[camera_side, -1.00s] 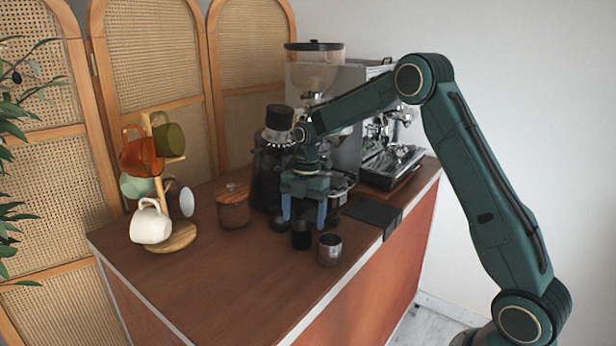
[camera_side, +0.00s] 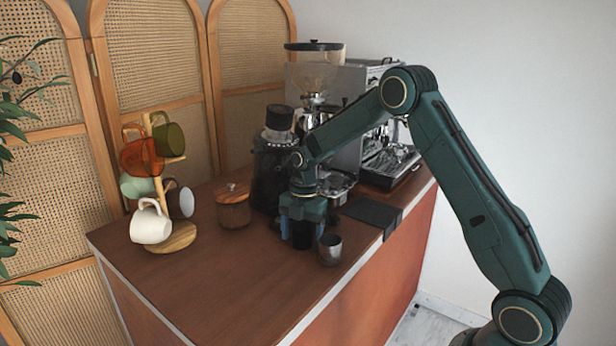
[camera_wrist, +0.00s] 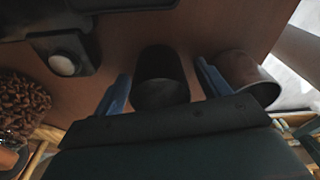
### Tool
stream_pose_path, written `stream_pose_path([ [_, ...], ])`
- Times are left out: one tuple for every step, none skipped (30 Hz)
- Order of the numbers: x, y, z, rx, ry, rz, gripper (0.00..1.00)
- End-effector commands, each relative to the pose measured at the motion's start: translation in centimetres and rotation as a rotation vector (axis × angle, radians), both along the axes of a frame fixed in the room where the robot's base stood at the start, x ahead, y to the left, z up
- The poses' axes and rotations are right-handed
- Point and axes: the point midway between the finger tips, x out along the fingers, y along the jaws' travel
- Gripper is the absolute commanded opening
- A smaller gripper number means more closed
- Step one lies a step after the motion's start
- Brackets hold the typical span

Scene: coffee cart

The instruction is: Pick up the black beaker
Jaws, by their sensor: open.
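The black beaker (camera_side: 302,236) stands on the brown counter, mostly hidden behind my gripper in the side view. In the wrist view the black beaker (camera_wrist: 160,80) sits between the two blue fingers. My gripper (camera_side: 302,232) is lowered over it, with one finger on each side. In the wrist view my gripper (camera_wrist: 162,90) is open, and small gaps show between the fingers and the beaker.
A metal cup (camera_side: 330,250) stands close on the right, just outside the right finger. A lidded wooden jar (camera_side: 233,208), a mug stand (camera_side: 176,238), a grinder (camera_side: 270,170) and a black mat (camera_side: 372,213) are nearby. The counter's front left is clear.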

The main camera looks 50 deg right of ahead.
Motion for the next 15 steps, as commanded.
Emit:
stream_pose_path([
  [0.0, 0.01, -0.01, 0.0, 0.0, 0.0, 0.75],
  [0.0, 0.01, -0.01, 0.0, 0.0, 0.0, 0.75],
  [0.0, 0.01, 0.0, 0.0, 0.0, 0.0, 0.75],
  [-0.01, 0.02, 0.0, 0.0, 0.0, 0.0, 0.75],
  [-0.01, 0.01, 0.0, 0.0, 0.0, 0.0, 0.75],
  [-0.01, 0.01, 0.01, 0.0, 0.0, 0.0, 0.75],
  [-0.01, 0.02, 0.01, 0.0, 0.0, 0.0, 0.75],
  [-0.01, 0.02, 0.01, 0.0, 0.0, 0.0, 0.75],
  [-0.01, 0.02, 0.02, 0.0, 0.0, 0.0, 0.75],
  [-0.01, 0.02, 0.02, 0.0, 0.0, 0.0, 0.75],
  [-0.01, 0.02, 0.02, 0.0, 0.0, 0.0, 0.75],
  [-0.01, 0.02, 0.02, 0.0, 0.0, 0.0, 0.75],
  [-0.01, 0.02, 0.02, 0.0, 0.0, 0.0, 0.71],
  [-0.01, 0.01, 0.03, 0.0, 0.0, 0.0, 0.65],
  [-0.01, 0.01, 0.03, 0.0, 0.0, 0.0, 0.57],
])
